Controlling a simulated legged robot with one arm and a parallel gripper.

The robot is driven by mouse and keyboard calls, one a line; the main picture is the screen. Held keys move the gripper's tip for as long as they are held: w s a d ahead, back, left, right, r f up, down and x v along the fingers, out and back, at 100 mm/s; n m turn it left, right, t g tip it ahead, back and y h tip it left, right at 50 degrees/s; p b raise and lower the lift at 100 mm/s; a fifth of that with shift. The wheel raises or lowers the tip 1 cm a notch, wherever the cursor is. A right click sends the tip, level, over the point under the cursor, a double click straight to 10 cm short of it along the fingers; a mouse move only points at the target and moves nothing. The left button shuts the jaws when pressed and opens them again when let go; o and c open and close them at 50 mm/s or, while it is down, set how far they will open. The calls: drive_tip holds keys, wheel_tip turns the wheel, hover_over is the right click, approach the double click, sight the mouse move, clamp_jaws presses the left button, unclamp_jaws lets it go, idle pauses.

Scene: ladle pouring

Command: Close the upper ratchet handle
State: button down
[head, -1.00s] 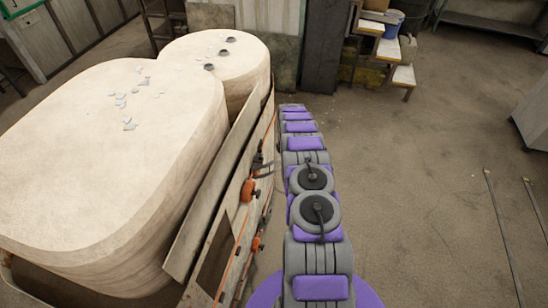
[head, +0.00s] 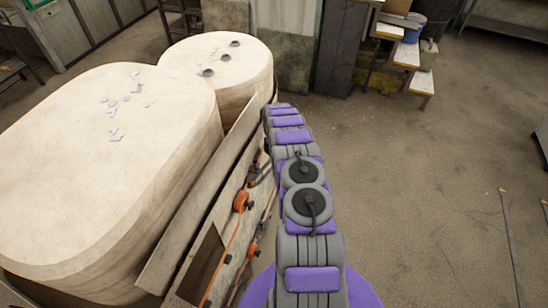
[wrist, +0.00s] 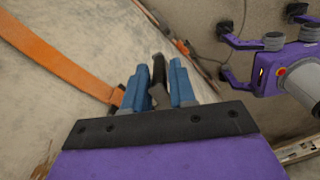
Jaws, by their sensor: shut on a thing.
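In the wrist view, my gripper (wrist: 157,88) has its two blue fingers on either side of a dark metal bar (wrist: 158,70), which looks like the ratchet handle. It is shut on this bar. A wide orange strap (wrist: 65,62) runs in from the left and ends beside the left finger. In the head view, orange straps with ratchets hang on the side of the wooden frame; an upper orange part (head: 241,200) and a lower one (head: 253,248) show. My arm stretches forward along this side, and its far end with the gripper is hidden there.
A large pale rounded block (head: 100,180) and a smaller one (head: 235,65) stand left of my arm, behind wooden boards (head: 200,200). A small stepped stand (head: 405,60) is at the back right. The floor (head: 420,190) right of my arm is mostly clear.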

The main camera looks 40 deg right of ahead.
drive_tip(key=shift+w+a, duration=0.15)
drive_tip(key=c, duration=1.1)
unclamp_jaws()
drive_tip(key=shift+a, duration=0.15)
drive_tip(key=shift+r, duration=0.1)
drive_tip(key=shift+r, duration=0.2)
wheel_tip(320, 180, up, 17)
drive_tip(key=p, duration=0.1)
drive_tip(key=shift+f, duration=0.1)
